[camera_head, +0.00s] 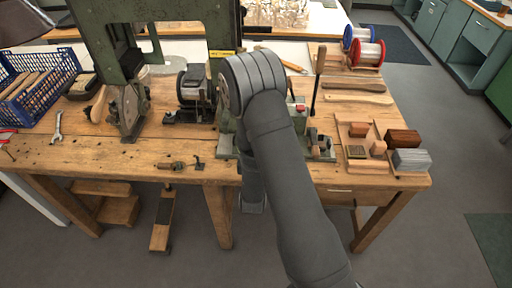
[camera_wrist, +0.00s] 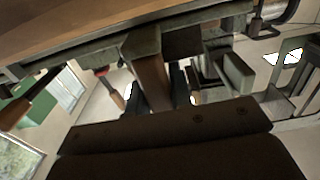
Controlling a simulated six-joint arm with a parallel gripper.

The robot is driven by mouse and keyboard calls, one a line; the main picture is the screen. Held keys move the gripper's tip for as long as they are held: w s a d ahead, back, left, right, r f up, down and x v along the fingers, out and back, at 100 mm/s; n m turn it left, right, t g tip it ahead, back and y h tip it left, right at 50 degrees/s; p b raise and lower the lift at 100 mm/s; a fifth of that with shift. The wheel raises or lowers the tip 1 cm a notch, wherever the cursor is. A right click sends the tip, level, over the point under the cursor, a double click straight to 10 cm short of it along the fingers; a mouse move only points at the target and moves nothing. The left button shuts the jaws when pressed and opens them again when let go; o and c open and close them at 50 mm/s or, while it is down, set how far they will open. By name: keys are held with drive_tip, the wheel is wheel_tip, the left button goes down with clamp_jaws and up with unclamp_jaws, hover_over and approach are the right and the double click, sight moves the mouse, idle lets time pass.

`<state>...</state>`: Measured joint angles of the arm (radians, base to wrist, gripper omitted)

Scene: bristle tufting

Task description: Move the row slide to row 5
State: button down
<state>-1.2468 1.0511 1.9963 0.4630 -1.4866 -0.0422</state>
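The green-grey metal fixture (camera_head: 228,146) sits at the middle of the bench's front edge. My arm covers most of it, and I cannot pick out the row slide or its row marks. In the wrist view, metal rails and blocks (camera_wrist: 236,70) of the fixture show close up, with a brown upright piece (camera_wrist: 150,78) hanging down in the middle. My gripper (camera_wrist: 160,92) points toward this piece. Two dark finger-like shapes stand on either side of it, but I cannot tell whether they touch it.
A tall lever (camera_head: 318,82) and a clamp with a rounded handle (camera_head: 320,143) stand right of my arm. A tray with brush blocks (camera_head: 356,168) lies farther right. A motor (camera_head: 192,92) and the green machine frame (camera_head: 160,35) stand left.

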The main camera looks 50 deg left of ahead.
drive_tip(key=s+a, duration=0.8)
drive_tip(key=shift+s+a, duration=0.35)
drive_tip(key=shift+s, duration=0.05)
drive_tip(key=c, duration=1.5)
unclamp_jaws()
drive_tip(key=shift+s+a, duration=0.1)
drive_tip(key=shift+o, duration=1.1)
drive_tip(key=v, duration=1.7)
drive_tip(key=shift+d, duration=0.25)
drive_tip(key=shift+s+r, duration=0.1)
drive_tip(key=x, duration=1.7)
drive_tip(key=shift+w+a, duration=0.15)
drive_tip(key=shift+w, duration=0.1)
